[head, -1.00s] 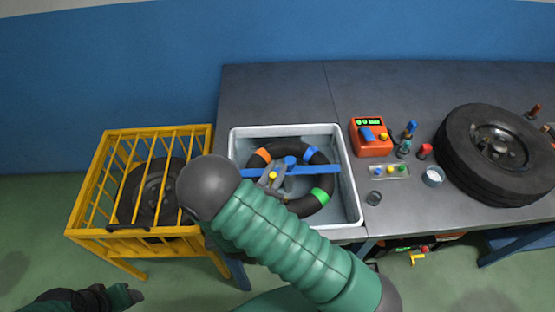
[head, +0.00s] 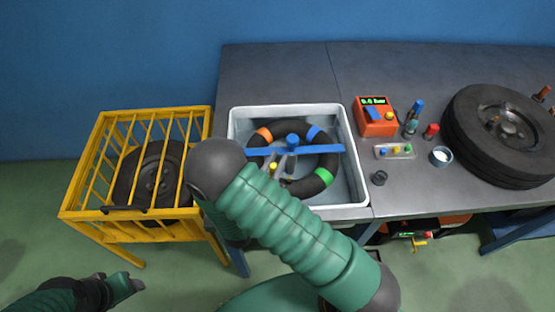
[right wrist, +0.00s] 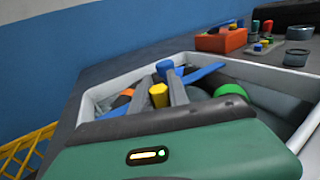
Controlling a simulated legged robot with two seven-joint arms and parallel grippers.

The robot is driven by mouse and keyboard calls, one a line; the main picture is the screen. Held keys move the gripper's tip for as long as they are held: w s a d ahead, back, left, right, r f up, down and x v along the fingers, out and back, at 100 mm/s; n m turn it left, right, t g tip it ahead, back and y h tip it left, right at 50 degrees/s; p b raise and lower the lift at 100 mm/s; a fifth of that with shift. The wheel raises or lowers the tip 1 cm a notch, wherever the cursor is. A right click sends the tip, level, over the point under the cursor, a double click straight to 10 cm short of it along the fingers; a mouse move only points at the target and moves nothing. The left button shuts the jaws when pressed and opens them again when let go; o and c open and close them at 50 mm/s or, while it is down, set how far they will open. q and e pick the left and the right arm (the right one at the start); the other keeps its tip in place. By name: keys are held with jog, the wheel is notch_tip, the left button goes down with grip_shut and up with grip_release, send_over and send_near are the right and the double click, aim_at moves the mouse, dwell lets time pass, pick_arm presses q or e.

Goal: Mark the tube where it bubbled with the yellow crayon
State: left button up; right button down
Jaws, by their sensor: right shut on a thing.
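The dark tube (head: 325,160) lies as a ring in the light grey tub (head: 352,178). It has orange, blue and green bands. A blue bar (head: 325,149) with a blue knob crosses over it. My right gripper (head: 279,168) is over the tub's left-middle part, shut on the yellow crayon (head: 273,166). In the right wrist view the crayon (right wrist: 158,95) stands between the two grey fingers. Whether it touches the tube cannot be told. My forearm hides the tube's near left part. My left gripper (head: 122,287) is low at left, away from the table; its jaw opening is unclear.
A yellow cage (head: 82,216) holding a wheel stands left of the table. Right of the tub are an orange gauge box (head: 378,127), a small tray (head: 382,157) with coloured pieces, a cup (head: 441,158), several small bottles and a large tire (head: 470,150).

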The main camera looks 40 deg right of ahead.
jog(key=shift+d+f, duration=0.25)
jog(key=shift+d, duration=0.05)
jog(key=shift+a+f, duration=0.1)
jog(key=shift+f, duration=0.05)
dwell(0.4)
jog(key=shift+s+d, duration=0.25)
jog(key=shift+s, duration=0.25)
jog(key=shift+w+a, duration=0.3)
jog(key=shift+w, duration=0.2)
jog(key=shift+w+a, duration=0.25)
jog(key=shift+w, duration=0.25)
jog(key=shift+s+d, duration=0.1)
jog(key=shift+s, duration=0.05)
jog(key=shift+s+d, duration=0.45)
jog(key=shift+s, duration=0.4)
